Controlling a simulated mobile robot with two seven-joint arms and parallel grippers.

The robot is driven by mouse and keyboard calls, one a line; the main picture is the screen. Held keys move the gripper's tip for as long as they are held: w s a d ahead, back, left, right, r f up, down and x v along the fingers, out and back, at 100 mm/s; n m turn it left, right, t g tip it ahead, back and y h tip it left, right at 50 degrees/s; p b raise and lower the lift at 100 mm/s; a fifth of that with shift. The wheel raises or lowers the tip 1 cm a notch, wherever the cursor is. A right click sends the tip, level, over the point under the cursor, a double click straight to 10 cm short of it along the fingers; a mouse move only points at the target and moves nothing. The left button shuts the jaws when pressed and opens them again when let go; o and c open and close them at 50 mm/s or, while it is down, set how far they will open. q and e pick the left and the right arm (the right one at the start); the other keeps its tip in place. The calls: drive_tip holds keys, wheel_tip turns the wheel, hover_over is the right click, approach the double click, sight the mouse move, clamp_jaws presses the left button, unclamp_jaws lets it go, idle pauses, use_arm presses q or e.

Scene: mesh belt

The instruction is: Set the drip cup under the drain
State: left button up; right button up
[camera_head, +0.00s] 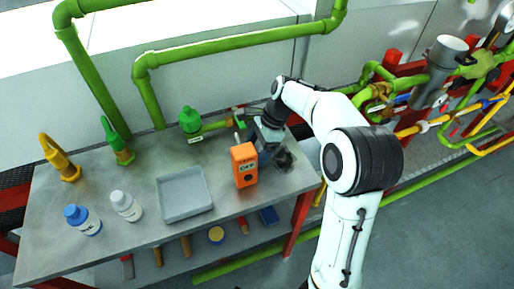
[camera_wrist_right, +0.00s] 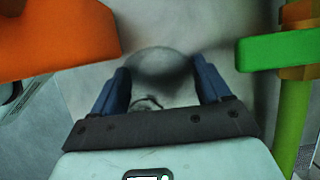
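My right gripper (camera_head: 268,142) is low over the right end of the metal table (camera_head: 100,240), just behind and right of an orange box marked OFF (camera_head: 245,165). In the right wrist view its blue fingers (camera_wrist_right: 163,88) stand apart. A dark, blurred round shape (camera_wrist_right: 162,66) lies between and beyond the tips; I cannot tell whether it is the drip cup or a shadow. No drip cup is clearly visible in the head view, where the gripper hides part of the tabletop. The drain is not clearly identifiable; a green pipe fitting (camera_head: 215,125) runs behind the gripper. My left gripper is out of view.
The orange box (camera_wrist_right: 50,40) and a green handle (camera_wrist_right: 285,50) flank my right gripper closely. A shallow grey tray (camera_head: 185,195), a white bottle (camera_head: 125,205) and a blue-capped bottle (camera_head: 82,219) stand further left. Green pipes (camera_head: 220,45) run along the wall.

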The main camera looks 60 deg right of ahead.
drive_tip(key=shift+o, duration=1.2)
